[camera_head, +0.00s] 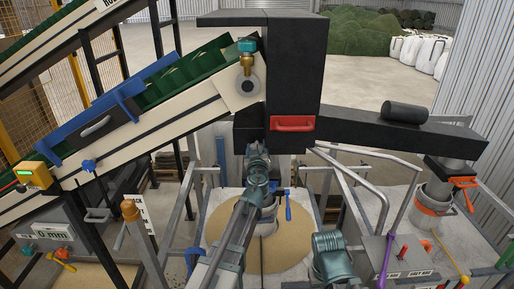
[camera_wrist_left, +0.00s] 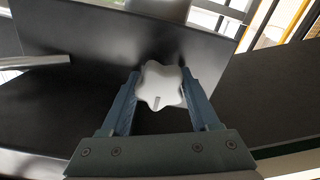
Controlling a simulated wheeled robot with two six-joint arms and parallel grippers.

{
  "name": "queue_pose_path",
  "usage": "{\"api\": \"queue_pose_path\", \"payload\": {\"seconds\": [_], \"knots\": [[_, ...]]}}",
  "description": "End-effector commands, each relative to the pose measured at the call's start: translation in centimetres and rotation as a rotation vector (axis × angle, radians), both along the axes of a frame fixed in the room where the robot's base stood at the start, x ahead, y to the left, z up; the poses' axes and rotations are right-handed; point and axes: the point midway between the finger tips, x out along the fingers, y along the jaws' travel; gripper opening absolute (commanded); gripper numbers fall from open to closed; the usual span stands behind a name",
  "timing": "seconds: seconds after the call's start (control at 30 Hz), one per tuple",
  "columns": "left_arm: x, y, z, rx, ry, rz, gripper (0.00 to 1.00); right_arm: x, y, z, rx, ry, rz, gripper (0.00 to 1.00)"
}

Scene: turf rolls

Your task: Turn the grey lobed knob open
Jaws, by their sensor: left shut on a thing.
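The grey lobed knob (camera_wrist_left: 161,86) shows in the left wrist view, light grey with rounded lobes and a short darker mark near its lower edge. It sits against a dark panel (camera_wrist_left: 90,45). My left gripper (camera_wrist_left: 162,90) is shut on the knob, with one finger on each side of it. In the head view my left gripper (camera_head: 257,150) reaches up to the underside of the black housing (camera_head: 292,75), and the knob is hidden there. My right arm's teal joint (camera_head: 331,255) shows at the bottom, but its fingers cannot be made out.
A red handle (camera_head: 293,123) is on the housing just right of my left gripper. A black arm (camera_head: 400,130) with a dark cylinder (camera_head: 404,111) runs right. A blue lever (camera_head: 288,206) and metal rails (camera_head: 350,170) stand close by. A conveyor (camera_head: 150,115) slopes on the left.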

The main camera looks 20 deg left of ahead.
Motion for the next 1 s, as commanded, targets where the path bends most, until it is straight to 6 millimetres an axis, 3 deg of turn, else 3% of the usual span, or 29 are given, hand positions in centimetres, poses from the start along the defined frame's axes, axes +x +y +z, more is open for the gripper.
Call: {"api": "queue_pose_path", "payload": {"seconds": [0.03, 0.1, 0.47, 1.0], "knots": [[-0.01, 0.01, 0.00, 0.000, 0.000, 0.000, 0.18, 0.00, 0.00, 0.00, 0.000, 0.000, 0.000, 0.50], [-0.01, 0.01, 0.00, 0.000, 0.000, 0.000, 0.06, 0.00, 0.00, 0.00, 0.000, 0.000, 0.000, 0.50], [-0.02, -0.02, -0.01, 0.076, 0.022, 0.000, 0.06, 0.00, 0.00, 0.00, 0.000, 0.000, 0.000, 0.50], [0.01, -0.15, -0.01, 0.531, 0.153, 0.000, 0.06, 0.00, 0.00, -0.01, 0.000, 0.000, 0.000, 0.50]]}}
